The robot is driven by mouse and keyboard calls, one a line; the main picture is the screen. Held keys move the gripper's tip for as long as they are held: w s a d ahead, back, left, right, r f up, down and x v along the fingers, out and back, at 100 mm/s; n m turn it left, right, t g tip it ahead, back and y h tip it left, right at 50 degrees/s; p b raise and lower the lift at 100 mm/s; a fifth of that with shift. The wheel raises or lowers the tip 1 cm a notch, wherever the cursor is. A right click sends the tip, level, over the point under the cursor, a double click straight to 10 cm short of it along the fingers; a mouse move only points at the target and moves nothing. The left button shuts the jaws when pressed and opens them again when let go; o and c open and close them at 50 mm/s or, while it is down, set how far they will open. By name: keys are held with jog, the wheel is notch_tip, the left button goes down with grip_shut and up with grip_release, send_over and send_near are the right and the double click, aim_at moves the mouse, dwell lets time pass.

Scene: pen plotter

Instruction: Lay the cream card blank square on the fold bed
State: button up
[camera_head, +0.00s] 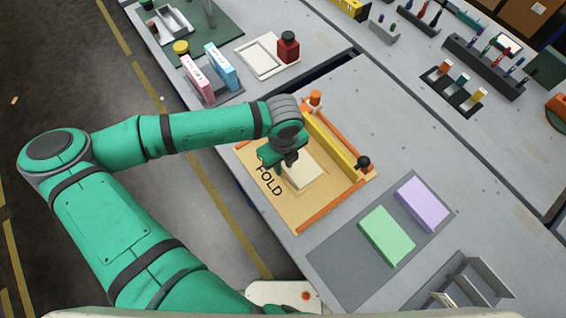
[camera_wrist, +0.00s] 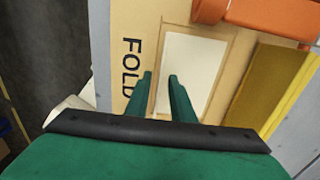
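The cream card blank (camera_head: 305,178) lies flat on the tan fold bed (camera_head: 318,205). In the wrist view the card (camera_wrist: 195,68) sits inside a brown outlined rectangle on the bed (camera_wrist: 140,25), roughly in line with it, with a strip of bed showing at its right and far edges. My gripper (camera_head: 285,168) is low over the bed at the card's left side. In the wrist view its two fingers (camera_wrist: 160,76) stand apart with a gap between them and nothing gripped. The right finger overlaps the card's near left part; whether it touches cannot be told.
An orange rail and a yellow bar (camera_head: 330,143) with a black knob (camera_head: 363,163) edge the bed. Green (camera_head: 386,235) and lilac (camera_head: 422,203) blanks lie on a grey mat to the right. Pink and blue boxes (camera_head: 221,66) stand at upper left.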

jog(key=shift+r, duration=0.1)
notch_tip(320, 180, up, 12)
dwell(0.6)
jog(key=shift+r, duration=0.1)
dwell(0.4)
